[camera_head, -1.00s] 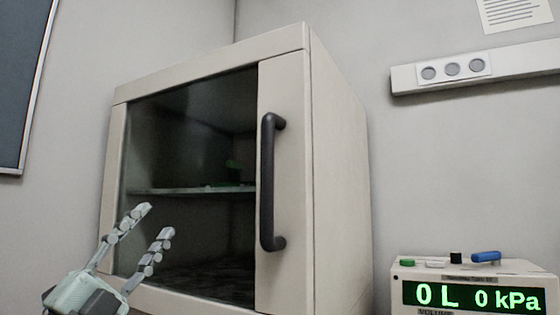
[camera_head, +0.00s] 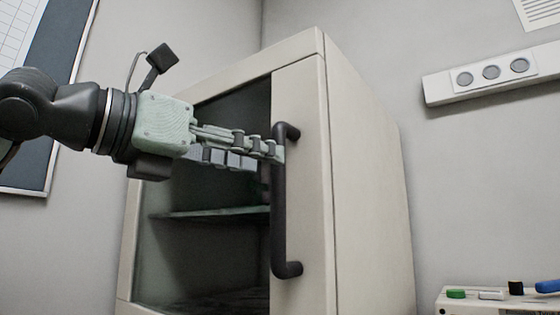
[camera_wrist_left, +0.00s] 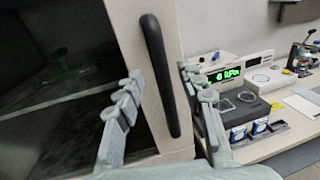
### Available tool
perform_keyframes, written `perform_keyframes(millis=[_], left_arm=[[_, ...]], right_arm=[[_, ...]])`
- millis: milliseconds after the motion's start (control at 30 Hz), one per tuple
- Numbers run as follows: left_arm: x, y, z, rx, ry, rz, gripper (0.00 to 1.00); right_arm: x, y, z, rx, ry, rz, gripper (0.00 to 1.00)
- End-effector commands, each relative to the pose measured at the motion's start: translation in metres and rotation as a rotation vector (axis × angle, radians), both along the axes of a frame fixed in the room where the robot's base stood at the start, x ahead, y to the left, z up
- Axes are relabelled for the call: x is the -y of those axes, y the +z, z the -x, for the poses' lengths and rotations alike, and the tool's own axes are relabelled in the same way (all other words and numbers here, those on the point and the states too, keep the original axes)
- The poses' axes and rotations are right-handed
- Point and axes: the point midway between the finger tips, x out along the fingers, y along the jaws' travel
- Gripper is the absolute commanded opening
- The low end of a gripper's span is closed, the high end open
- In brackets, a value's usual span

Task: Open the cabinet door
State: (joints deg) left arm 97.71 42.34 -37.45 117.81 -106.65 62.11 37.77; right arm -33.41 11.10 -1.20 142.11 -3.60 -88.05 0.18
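The beige cabinet (camera_head: 370,190) stands against the wall, with its glass-fronted door (camera_head: 308,210) looking shut. A dark vertical bar handle (camera_head: 280,225) is on the right side of the door. My left gripper (camera_head: 276,152) reaches in from the left across the glass, its fingertips at the upper part of the handle. In the left wrist view, the two fingers (camera_wrist_left: 160,76) are apart on either side of the handle (camera_wrist_left: 155,60), with visible gaps to it. Contact cannot be told in the head view. My right gripper is not in view.
A shelf (camera_head: 215,213) shows behind the glass. An instrument with a green display (camera_wrist_left: 226,74) stands right of the cabinet, and other devices (camera_wrist_left: 240,108) share that bench. A socket strip (camera_head: 490,74) is on the wall. Open wall space lies right of the cabinet.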

Motion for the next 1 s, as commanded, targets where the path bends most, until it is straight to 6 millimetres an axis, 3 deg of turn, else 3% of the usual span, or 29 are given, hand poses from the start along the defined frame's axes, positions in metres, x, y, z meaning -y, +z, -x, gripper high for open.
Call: perform_keyframes(millis=[133,300,633,933,1000], left_arm=[[0.019,0.001,-0.016,-0.002,-0.004,0.001,0.39],[0.031,0.001,-0.028,-0.001,-0.004,0.002,0.39],[0.035,0.0,-0.032,-0.001,-0.003,0.002,0.39],[0.034,0.0,-0.032,-0.001,-0.004,0.002,0.03],[0.034,0.0,-0.032,-0.001,-0.004,0.002,0.0]], right_arm=[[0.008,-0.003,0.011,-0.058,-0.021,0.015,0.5],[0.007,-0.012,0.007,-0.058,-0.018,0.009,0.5],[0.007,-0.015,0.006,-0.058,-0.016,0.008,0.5],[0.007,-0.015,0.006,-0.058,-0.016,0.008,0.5],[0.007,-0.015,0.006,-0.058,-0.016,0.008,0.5]])
